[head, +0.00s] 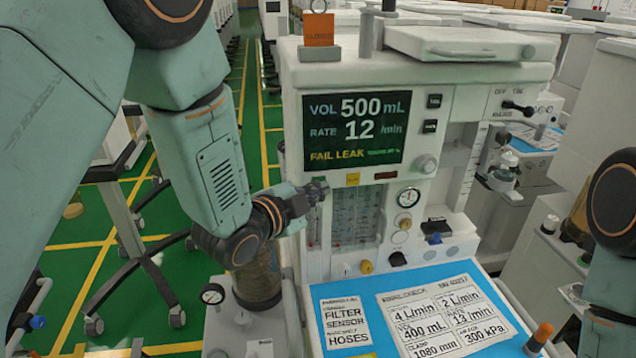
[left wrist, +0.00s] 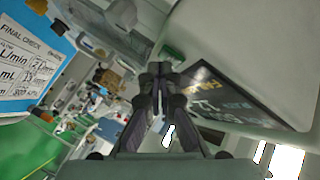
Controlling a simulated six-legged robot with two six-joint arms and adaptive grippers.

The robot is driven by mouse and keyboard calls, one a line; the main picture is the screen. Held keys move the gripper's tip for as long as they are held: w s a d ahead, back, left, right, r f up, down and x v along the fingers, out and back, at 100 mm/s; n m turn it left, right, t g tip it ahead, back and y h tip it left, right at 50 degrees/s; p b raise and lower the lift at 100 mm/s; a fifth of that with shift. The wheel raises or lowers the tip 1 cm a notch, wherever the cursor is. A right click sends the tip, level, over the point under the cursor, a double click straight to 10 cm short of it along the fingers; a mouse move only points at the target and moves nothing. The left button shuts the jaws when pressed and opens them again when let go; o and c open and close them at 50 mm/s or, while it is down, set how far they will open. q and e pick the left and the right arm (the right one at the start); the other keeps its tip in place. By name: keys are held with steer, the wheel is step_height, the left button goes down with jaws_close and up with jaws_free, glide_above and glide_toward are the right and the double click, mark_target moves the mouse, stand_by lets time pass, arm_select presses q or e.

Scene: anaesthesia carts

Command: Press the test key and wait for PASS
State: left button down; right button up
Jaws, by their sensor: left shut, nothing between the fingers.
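The anaesthesia cart's screen (head: 354,130) reads VOL 500 mL, RATE 12 /min and, in yellow, FAIL LEAK. It also shows tilted in the left wrist view (left wrist: 232,105). Two small black keys (head: 434,101) sit right of the screen, and a small yellow key or label (head: 352,179) sits just below it. I cannot read which is the test key. My left gripper (head: 322,188) is shut and empty, just below the screen's lower left. Its closed fingers show in the left wrist view (left wrist: 158,72); contact with the panel cannot be told. My right gripper is out of view.
A blue worktop (head: 450,280) with printed check cards juts out below the panel. A round gauge (head: 408,197) and several knobs are right of the gripper. An orange block (head: 319,30) stands on top. Other carts crowd the right; green floor is at left.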

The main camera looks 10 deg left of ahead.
arm_select(q)
steer(key=shift+w+d, duration=0.1)
steer(key=shift+w+a, duration=0.2)
stand_by(0.5)
steer(key=shift+w, duration=0.15)
stand_by(0.4)
steer(key=shift+s+d, duration=0.3)
steer(key=shift+s, duration=0.55)
steer(key=shift+s+d, duration=0.35)
steer(key=shift+s, duration=0.45)
steer(key=shift+s+d, duration=0.3)
steer(key=shift+s, duration=0.45)
steer(key=shift+s+d, duration=0.35)
steer(key=shift+s, duration=0.45)
